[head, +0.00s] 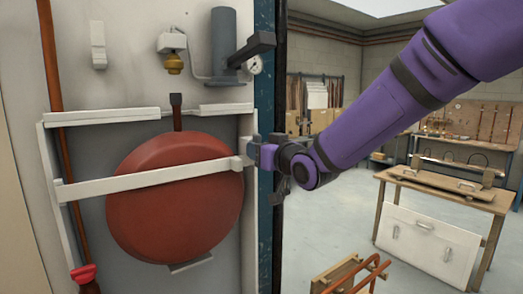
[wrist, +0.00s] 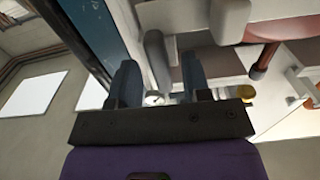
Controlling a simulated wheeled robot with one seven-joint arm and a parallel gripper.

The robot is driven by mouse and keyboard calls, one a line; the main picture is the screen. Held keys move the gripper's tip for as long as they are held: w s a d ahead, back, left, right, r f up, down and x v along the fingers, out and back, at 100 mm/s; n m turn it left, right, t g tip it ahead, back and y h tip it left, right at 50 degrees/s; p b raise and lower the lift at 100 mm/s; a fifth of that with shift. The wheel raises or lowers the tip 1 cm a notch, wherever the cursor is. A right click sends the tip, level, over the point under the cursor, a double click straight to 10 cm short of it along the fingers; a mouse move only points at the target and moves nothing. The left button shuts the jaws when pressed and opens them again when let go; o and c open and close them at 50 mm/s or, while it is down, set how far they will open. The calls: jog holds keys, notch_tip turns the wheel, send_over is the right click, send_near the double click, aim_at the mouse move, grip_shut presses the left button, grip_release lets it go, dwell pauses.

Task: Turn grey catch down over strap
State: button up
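The pale strap (head: 150,178) runs across the front of the round red vessel (head: 175,205) and rises slightly to the right. It also shows at the top right of the wrist view (wrist: 285,18). The grey catch (wrist: 156,58) is a rounded bar near the strap's right end. In the head view my gripper mostly hides it. My gripper (head: 257,152) is at the panel's right edge, beside the strap end. In the wrist view its two dark fingers (wrist: 160,78) are apart, one on each side of the catch, with narrow gaps visible. Contact cannot be told.
Above the vessel are a grey cylinder (head: 223,45) with a dark lever, a gauge (head: 254,65) and a brass valve (head: 174,63). A blue post (head: 265,225) borders the panel on the right.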

jog(key=v, duration=1)
jog(key=shift+s+d, duration=0.3)
jog(key=s+d+f+m+g+h, duration=0.1)
jog(key=s+d+m+g+h, duration=0.5)
jog(key=d, duration=1)
jog(key=s+d+f+g+h, duration=0.2)
jog(key=s+d, duration=0.1)
jog(key=s, duration=0.6)
jog(key=s+d+f+g+h, duration=0.1)
jog(key=s+d, duration=0.3)
jog(key=s, duration=0.6)
jog(key=shift+f+m+g+h, duration=0.3)
jog(key=shift+f+g+h, duration=0.1)
jog(key=shift+f+h, duration=0.1)
